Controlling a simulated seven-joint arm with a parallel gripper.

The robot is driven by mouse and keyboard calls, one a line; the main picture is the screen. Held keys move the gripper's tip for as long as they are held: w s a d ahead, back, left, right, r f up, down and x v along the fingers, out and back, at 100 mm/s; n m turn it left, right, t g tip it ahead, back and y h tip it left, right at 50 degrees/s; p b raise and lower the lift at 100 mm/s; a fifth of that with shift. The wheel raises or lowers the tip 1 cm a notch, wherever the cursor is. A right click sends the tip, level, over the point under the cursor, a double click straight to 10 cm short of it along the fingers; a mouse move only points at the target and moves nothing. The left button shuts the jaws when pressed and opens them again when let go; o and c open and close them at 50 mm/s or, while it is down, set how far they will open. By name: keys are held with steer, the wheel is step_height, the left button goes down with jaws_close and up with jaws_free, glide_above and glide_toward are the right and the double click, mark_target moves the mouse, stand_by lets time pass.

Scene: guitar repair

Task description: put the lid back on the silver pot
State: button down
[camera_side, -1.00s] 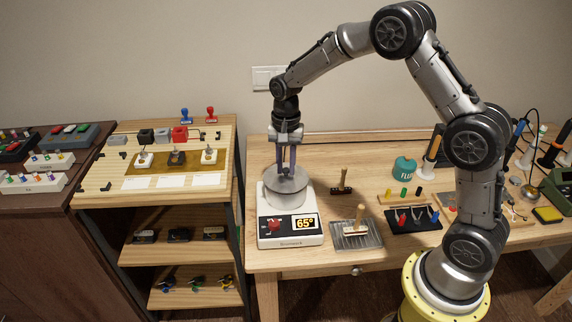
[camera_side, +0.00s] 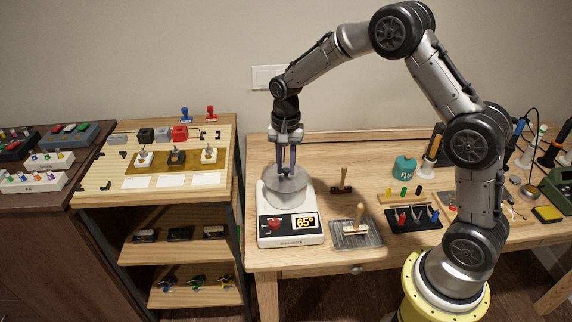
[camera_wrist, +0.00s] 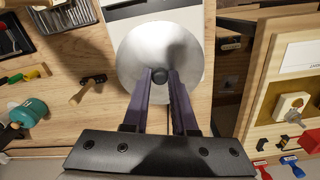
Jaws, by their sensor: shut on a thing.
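The silver pot (camera_side: 287,198) stands on a white hot plate (camera_side: 290,240) whose display reads 65°. Its round silver lid (camera_side: 287,178) lies over the pot's top and looks about level. In the wrist view the lid (camera_wrist: 140,45) covers the pot's mouth, so the inside is hidden. My gripper (camera_side: 286,172) points straight down over the middle of the lid. In the wrist view my gripper (camera_wrist: 159,76) is shut on the lid's small dark knob (camera_wrist: 158,77). Whether the lid's rim touches the pot all round is hard to tell.
A metal tray with a brush (camera_side: 357,232) stands right of the hot plate, and a small wooden-handled tool (camera_side: 342,182) lies behind it. A green flux jar (camera_side: 404,167) is farther right. A shelf unit (camera_side: 180,170) with switches stands to the left.

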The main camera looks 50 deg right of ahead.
stand_by(0.3)
steer(key=shift+c, duration=0.8)
jaws_free()
steer(key=shift+r, duration=3.5)
jaws_close()
steer(key=shift+f, duration=0.15)
steer(key=shift+f, duration=0.35)
